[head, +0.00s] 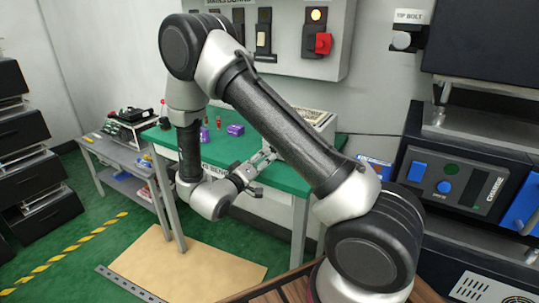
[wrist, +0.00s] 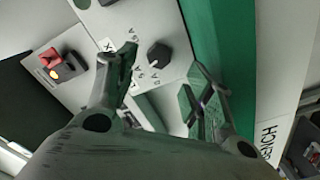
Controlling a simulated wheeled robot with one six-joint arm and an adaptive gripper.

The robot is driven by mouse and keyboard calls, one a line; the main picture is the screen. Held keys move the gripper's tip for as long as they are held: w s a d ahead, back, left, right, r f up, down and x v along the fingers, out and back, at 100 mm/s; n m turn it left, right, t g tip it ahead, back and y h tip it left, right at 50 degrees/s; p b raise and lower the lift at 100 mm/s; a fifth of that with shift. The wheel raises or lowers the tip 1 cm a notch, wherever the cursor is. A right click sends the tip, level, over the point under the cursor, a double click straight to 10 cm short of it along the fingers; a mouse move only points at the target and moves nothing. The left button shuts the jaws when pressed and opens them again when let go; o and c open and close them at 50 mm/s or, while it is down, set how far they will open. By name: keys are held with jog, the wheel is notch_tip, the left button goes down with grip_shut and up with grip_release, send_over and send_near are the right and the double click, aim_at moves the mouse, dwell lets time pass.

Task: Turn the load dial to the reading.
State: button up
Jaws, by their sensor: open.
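A black dial knob (wrist: 158,56) with small marks around it sits on a pale panel (wrist: 165,18) in the wrist view. I cannot read its setting or tell whether it is the load dial. My gripper (wrist: 163,62) is open, with one finger on each side of the knob in the picture. I see no finger touching the knob. In the head view, my gripper (head: 262,168) is at the front of the green bench (head: 208,152), by a pale box (head: 318,117) that my arm partly hides. The knob cannot be made out there.
A red switch (wrist: 48,57) with a yellow light sits left of the knob. A wall panel (head: 280,50) with levers hangs above the bench. A dark cabinet marked CHARGE (head: 455,185) stands at right. A side table (head: 120,150) stands left; green floor lies open at front left.

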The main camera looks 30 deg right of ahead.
jog(key=shift+v, duration=2.35)
